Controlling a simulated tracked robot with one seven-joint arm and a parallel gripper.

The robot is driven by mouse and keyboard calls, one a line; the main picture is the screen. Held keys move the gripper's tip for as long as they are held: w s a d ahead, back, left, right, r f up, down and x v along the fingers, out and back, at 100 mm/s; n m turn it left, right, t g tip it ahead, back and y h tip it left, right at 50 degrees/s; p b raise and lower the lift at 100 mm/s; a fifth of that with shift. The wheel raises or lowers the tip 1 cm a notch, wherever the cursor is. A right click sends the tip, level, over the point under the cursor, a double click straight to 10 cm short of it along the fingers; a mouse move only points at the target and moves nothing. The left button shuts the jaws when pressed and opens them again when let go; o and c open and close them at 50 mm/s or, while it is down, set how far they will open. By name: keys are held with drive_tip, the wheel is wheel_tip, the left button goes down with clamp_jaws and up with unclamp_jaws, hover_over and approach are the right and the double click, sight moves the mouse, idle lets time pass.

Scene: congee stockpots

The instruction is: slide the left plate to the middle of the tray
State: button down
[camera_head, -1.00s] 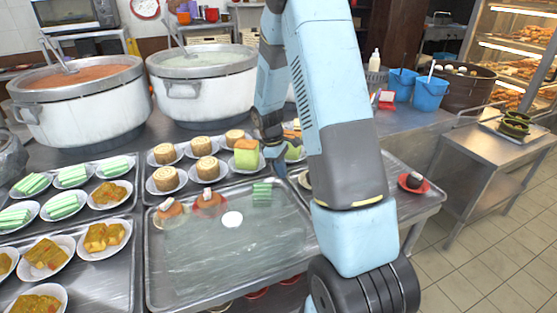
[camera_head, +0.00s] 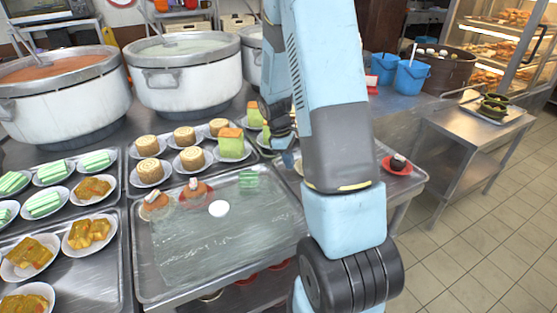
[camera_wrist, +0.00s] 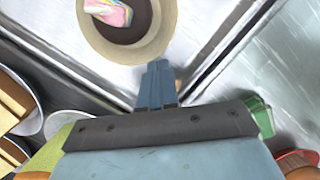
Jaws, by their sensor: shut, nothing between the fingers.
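My gripper (camera_head: 288,158) is at the near side of the back trays, right of the green-and-orange cakes, partly behind my arm. In the wrist view its blue fingers (camera_wrist: 157,85) are together and empty. Their tips are close to the near rim of a round beige plate (camera_wrist: 98,42) with a dark centre and a pink-and-white piece on it; I cannot tell if they touch. This plate stands in a metal tray (camera_wrist: 50,22). In the head view my arm hides most of that tray and plate. A red plate (camera_head: 388,168) with a dark, white-topped piece is further right.
Large stockpots (camera_head: 185,75) stand at the back. Blue buckets (camera_head: 411,78) are at right.

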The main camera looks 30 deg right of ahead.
drive_tip(key=s+d, duration=0.6)
drive_tip(key=shift+s+d, duration=0.25)
drive_tip(key=shift+d, duration=0.05)
drive_tip(key=shift+r, duration=0.1)
drive_tip(key=v, duration=1.4)
drive_tip(key=s+a+r+m+t+y, duration=0.2)
drive_tip(key=s+a+r+m+t, duration=0.5)
drive_tip(key=s+a+r, duration=1)
drive_tip(key=shift+s+a+r+m+t, duration=0.4)
drive_tip(key=shift+a+m, duration=0.35)
drive_tip(key=shift+m, duration=0.25)
drive_tip(key=shift+s, duration=0.1)
